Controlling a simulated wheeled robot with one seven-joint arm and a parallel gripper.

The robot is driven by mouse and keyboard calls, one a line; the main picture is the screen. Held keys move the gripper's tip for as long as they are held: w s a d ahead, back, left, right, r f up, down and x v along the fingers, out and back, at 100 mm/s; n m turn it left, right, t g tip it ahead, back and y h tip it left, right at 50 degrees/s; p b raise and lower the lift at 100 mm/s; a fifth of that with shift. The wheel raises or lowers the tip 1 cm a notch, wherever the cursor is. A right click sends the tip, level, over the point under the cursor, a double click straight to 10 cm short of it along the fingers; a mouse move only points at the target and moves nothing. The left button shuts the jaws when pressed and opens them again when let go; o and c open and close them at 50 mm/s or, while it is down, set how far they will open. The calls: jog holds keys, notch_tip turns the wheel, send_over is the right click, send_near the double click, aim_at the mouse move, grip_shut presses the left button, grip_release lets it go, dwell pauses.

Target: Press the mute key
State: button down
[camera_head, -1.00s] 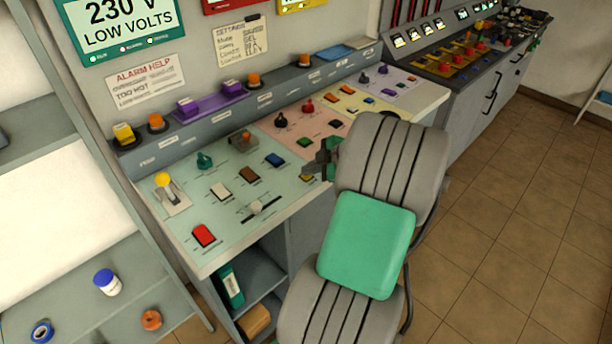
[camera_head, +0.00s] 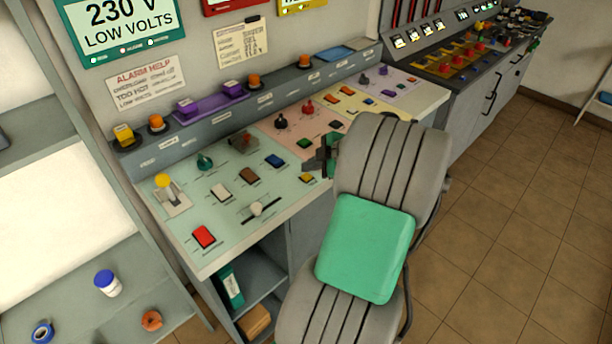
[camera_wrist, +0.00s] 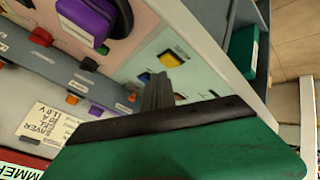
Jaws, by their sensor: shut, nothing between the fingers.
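Labels on the console are too small to read, so I cannot tell which key is the mute key. On the pale green panel, a yellow key (camera_head: 307,177), a blue key (camera_head: 274,160), a brown key (camera_head: 248,174), a white key (camera_head: 220,191) and a red key (camera_head: 204,236) show in the head view. My gripper (camera_head: 325,160) is shut and empty over the panel's right part, partly hidden by my arm. In the wrist view, the fingertips (camera_wrist: 160,76) appear beside the yellow key (camera_wrist: 171,58) and the blue key (camera_wrist: 145,77); contact is unclear.
A teal knob (camera_head: 205,161), a yellow-topped lever (camera_head: 165,184) and a slider (camera_head: 256,208) rise from the green panel. The pink panel has a black knob (camera_head: 281,121) and a red knob (camera_head: 307,107). A raised ledge (camera_head: 215,110) with coloured buttons runs along the back.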

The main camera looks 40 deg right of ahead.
aim_at(309, 177)
jog(key=shift+r+p, duration=1.1)
jog(key=shift+r, duration=1.45)
